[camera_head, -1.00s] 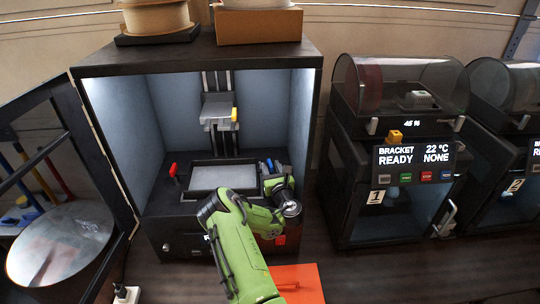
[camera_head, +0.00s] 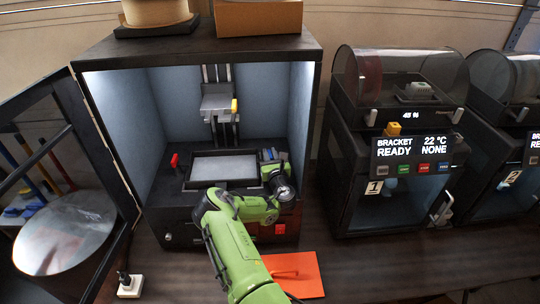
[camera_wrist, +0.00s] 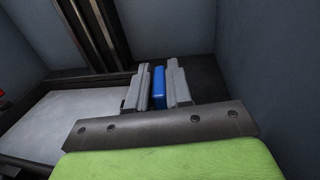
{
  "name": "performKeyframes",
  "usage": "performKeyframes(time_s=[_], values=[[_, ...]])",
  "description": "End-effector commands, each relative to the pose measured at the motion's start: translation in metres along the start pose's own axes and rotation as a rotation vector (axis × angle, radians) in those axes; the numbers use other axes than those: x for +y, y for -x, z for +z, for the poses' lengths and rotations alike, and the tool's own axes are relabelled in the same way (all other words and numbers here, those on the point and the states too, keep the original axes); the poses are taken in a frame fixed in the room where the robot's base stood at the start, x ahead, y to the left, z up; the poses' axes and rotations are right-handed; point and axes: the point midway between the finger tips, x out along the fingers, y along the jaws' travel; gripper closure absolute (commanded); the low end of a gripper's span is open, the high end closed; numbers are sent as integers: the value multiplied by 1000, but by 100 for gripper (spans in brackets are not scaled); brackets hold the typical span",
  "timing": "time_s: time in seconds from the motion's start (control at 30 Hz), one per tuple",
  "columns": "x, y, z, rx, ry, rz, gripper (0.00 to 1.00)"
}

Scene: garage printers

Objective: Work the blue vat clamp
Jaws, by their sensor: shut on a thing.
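The blue vat clamp (camera_wrist: 158,88) stands between the two fingers of my gripper (camera_wrist: 157,92) in the wrist view, and the fingers are shut on it. In the head view my gripper (camera_head: 270,157) is inside the open printer, at the right edge of the vat (camera_head: 224,168). There my green wrist hides most of the blue clamp. The vat is a pale rectangular tray with a dark frame, and its left part also shows in the wrist view (camera_wrist: 60,125). A red clamp (camera_head: 174,161) stands at the vat's left side.
The build plate (camera_head: 217,104) with a yellow part hangs above the vat. The printer's door (camera_head: 60,150) is swung open at the left. An orange scraper plate (camera_head: 300,285) lies on the bench in front. Printer 1 (camera_head: 385,200) stands to the right.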

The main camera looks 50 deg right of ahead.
Motion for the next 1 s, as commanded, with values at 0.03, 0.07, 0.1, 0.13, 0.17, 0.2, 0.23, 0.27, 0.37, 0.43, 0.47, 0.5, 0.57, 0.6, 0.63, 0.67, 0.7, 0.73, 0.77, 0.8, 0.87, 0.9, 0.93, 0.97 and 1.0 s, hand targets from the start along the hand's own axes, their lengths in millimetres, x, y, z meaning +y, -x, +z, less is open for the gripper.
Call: performKeyframes(time_s=[0.03, 0.07, 0.1, 0.13, 0.17, 0.2, 0.23, 0.27, 0.37, 0.43, 0.47, 0.5, 0.57, 0.6, 0.63, 0.67, 0.7, 0.73, 0.77, 0.8, 0.87, 0.9, 0.93, 0.97, 1.0], values=[[2, 0, 0, 2, 0, -26, 100], [1, 0, 0, 2, 0, -43, 100], [1, 0, 0, 2, 0, -60, 100], [1, 0, 0, 2, 0, -71, 100], [1, 0, 0, 1, 0, -78, 100], [0, 1, 0, 1, 0, -85, 100], [0, 1, 0, 1, 0, -87, 100], [0, 1, 0, 1, 0, -87, 100], [0, 1, 0, 1, 0, -86, 100], [0, 1, 0, 1, 0, -86, 100], [0, 1, 0, 1, 0, -86, 77], [0, 1, 0, 1, 0, -86, 71], [0, 1, 0, 1, 0, -86, 62], [0, 1, 0, 1, 0, -86, 60], [0, 1, 0, 0, 0, -86, 60], [0, 1, 0, 0, 0, -86, 60], [0, 1, 0, 0, 0, -86, 60], [0, 1, 0, 0, 0, -86, 60], [0, 1, 0, 0, 0, -85, 60], [0, 1, 0, 0, 0, -85, 60], [0, 2, 0, -1, 0, -86, 60], [-1, 3, 0, -2, -1, -88, 60], [-1, 6, 0, -4, -1, -89, 60], [-1, 8, -1, -5, -1, -90, 60], [-1, 14, -2, -6, -2, -92, 60]])
